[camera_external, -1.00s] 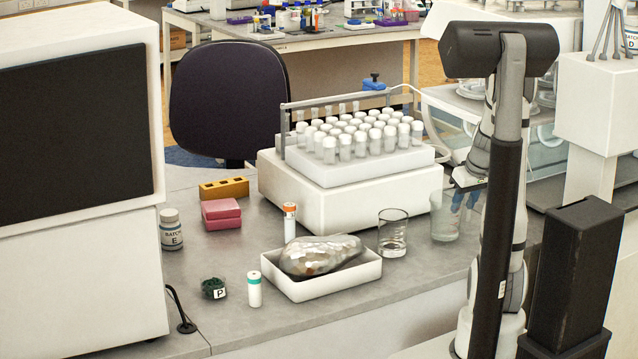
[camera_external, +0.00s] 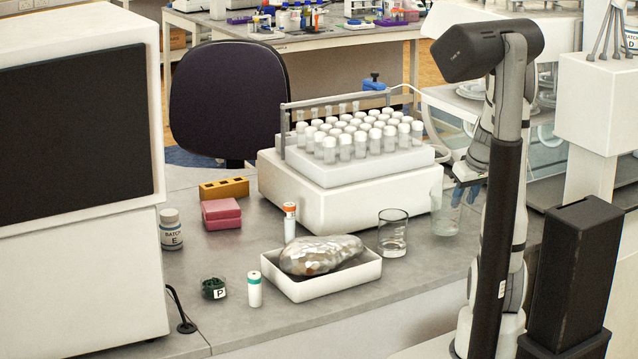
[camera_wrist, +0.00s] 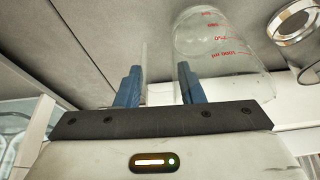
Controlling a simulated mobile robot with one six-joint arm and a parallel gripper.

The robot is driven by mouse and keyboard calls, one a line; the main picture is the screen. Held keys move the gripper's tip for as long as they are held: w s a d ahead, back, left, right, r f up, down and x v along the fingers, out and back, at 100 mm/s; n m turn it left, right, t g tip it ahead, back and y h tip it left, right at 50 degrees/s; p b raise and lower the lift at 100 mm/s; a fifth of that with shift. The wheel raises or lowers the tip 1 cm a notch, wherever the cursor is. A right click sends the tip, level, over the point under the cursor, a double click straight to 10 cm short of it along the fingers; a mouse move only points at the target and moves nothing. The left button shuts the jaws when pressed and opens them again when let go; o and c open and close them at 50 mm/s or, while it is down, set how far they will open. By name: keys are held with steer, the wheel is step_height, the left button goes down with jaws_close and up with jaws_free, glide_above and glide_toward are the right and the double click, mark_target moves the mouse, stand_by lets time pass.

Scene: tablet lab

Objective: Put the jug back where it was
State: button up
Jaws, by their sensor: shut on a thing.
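The jug is a clear vessel with red volume marks, seen close up in the wrist view (camera_wrist: 218,45). In the external view the jug (camera_external: 444,217) shows faintly at the bench's right end, beside the white rack base. My gripper (camera_wrist: 160,85) has two blue fingers and is shut on the jug, with a thin clear strip showing between them. In the external view my gripper (camera_external: 466,192) is at the jug's upper right, partly hidden by my arm. The exact contact, and whether the jug's bottom touches the bench, cannot be told.
A white tray (camera_external: 322,287) holding a shiny lumpy object, and a rack of capped tubes (camera_external: 365,165), stand further left. Bare grey bench (camera_external: 425,262) lies in front of the glass and jug.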

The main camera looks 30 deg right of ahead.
step_height(320, 180, up, 26)
steer(key=w+a+r+n+y+p, duration=0.25)
steer(key=w+a+n, duration=0.25)
steer(key=w+a, duration=1.5)
steer(key=w+a+f+n+g+p, duration=0.1)
steer(key=a+n, duration=0.2)
steer(key=a, duration=1.3)
steer(key=w+a+f+n+g+p, duration=0.1)
steer(key=a+f+n+p, duration=0.1)
steer(key=a, duration=1.3)
steer(key=shift+y, duration=0.35)
steer(key=f, duration=1.4)
steer(key=f+p, duration=0.1)
steer(key=f, duration=1.3)
steer(key=shift+a, duration=0.2)
steer(key=shift+r, duration=0.1)
